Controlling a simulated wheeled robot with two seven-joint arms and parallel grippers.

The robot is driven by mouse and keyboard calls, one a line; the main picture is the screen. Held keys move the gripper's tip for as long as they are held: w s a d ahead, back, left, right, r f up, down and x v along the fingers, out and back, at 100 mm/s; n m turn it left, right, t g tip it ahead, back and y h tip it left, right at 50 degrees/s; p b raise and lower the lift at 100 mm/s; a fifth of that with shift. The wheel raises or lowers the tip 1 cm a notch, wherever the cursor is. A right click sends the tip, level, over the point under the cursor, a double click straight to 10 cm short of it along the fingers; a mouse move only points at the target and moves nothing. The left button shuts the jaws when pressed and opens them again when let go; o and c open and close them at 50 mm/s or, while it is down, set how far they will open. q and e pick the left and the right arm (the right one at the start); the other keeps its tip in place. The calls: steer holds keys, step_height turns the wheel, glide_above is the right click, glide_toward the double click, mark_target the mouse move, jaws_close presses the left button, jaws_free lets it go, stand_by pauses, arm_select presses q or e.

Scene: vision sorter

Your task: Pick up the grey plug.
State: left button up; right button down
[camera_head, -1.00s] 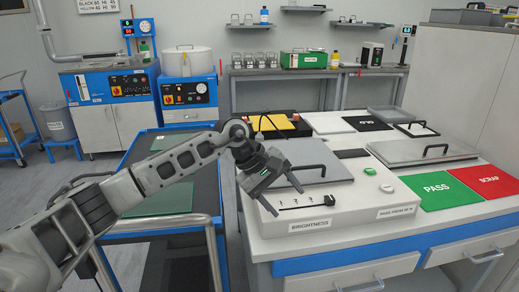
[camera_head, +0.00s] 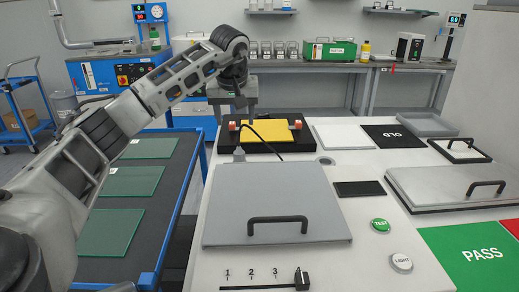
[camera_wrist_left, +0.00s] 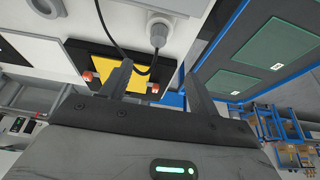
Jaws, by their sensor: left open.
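The grey plug (camera_head: 239,155) stands on the white bench top behind the grey lid, at the end of a black cable. In the left wrist view the plug (camera_wrist_left: 158,35) shows beyond the fingertips, near the gap between them, with the cable looping beside it. My left gripper (camera_head: 236,115) points down with its fingers apart, over the far part of the bench near the plug. In the left wrist view the gripper (camera_wrist_left: 158,74) is open and empty, apart from the plug. My right gripper is in neither view.
The grey lid (camera_head: 270,190) with a black handle (camera_head: 277,220) is in front. Green plates (camera_head: 128,182) lie on the blue-framed cart at left. A green PASS mat (camera_head: 475,252) is at right.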

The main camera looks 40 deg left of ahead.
mark_target(239, 148)
arm_select(q)
steer(key=x, duration=0.9)
steer(key=shift+s+a, duration=0.1)
steer(key=shift+s, duration=0.1)
steer(key=shift+b+x, duration=0.3)
steer(key=shift+x, duration=0.55)
steer(key=x, duration=0.4)
steer(key=shift+w+f, duration=0.25)
steer(key=shift+w, duration=0.15)
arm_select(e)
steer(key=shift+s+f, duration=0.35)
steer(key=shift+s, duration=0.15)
arm_select(q)
steer(key=c, duration=1.2)
